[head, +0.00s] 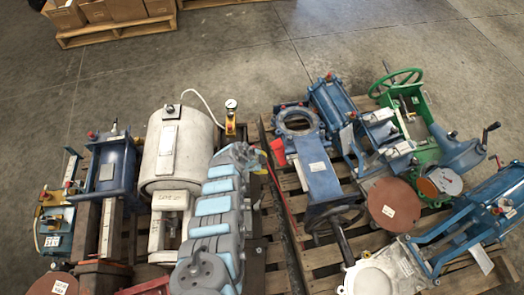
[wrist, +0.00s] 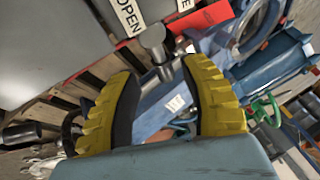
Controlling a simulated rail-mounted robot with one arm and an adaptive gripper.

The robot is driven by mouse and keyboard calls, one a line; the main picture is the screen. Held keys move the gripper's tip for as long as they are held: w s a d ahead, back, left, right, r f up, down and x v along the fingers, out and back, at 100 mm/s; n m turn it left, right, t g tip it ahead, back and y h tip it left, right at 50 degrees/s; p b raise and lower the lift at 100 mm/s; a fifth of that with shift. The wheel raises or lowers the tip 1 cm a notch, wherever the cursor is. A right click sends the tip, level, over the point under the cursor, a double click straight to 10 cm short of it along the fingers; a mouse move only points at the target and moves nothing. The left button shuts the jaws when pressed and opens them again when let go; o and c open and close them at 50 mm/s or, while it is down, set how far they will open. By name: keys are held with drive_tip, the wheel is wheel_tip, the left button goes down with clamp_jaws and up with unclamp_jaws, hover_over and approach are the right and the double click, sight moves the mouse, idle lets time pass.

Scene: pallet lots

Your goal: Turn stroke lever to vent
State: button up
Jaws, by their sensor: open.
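A grey metal post with a round end (wrist: 153,40), which looks like the stroke lever, shows in the wrist view beside a white plate reading OPEN (wrist: 128,16). A red plate (wrist: 203,18) lies to its right. My gripper (wrist: 157,68) is open, with its yellow ridged fingers on either side of the picture and the post's lower end near the gap between the tips. I cannot tell whether they touch. No vent marking is readable. In the head view my gripper (head: 262,162) is small and partly hidden, left of a red piece (head: 278,152).
Blue valve assemblies (head: 318,178) and a green handwheel unit (head: 425,125) crowd the right pallet. A white cylinder (head: 180,150) with a pressure gauge (head: 231,104) stands on the left. A pallet of boxes (head: 110,34) is at the back; the concrete floor between is clear.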

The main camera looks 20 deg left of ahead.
drive_tip(key=shift+w+a+r, duration=0.1)
drive_tip(key=shift+a+r, duration=0.05)
drive_tip(key=shift+r, duration=0.4)
drive_tip(key=shift+w+a+r, duration=0.1)
drive_tip(key=shift+a+r, duration=0.05)
drive_tip(key=shift+r, duration=0.35)
drive_tip(key=shift+w+r, duration=0.1)
drive_tip(key=shift+r, duration=3.55)
